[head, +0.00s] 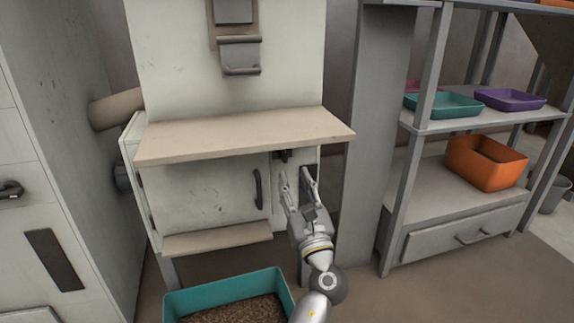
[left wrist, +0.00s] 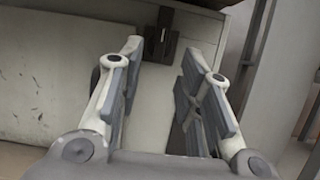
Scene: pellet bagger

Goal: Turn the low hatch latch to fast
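The low hatch (head: 200,195) is a pale door under the beige shelf, with a dark upright handle (head: 257,188). It looks closed. A small dark latch (head: 284,155) sits right of the door, just under the shelf edge. In the left wrist view the latch (left wrist: 161,48) is a dark block with an upright piece above it, ahead of my fingers. I cannot tell its setting. My left gripper (head: 294,172) is open and empty, pointing up at the panel just below the latch; its two fingers (left wrist: 161,60) are apart and not touching the latch. My right gripper is not in view.
The beige shelf (head: 240,135) juts out above the latch. A teal bin (head: 178,303) of pellets stands on the floor below the hatch, left of my arm. A grey post (head: 365,150) and a rack with an orange bin (head: 470,168) stand to the right.

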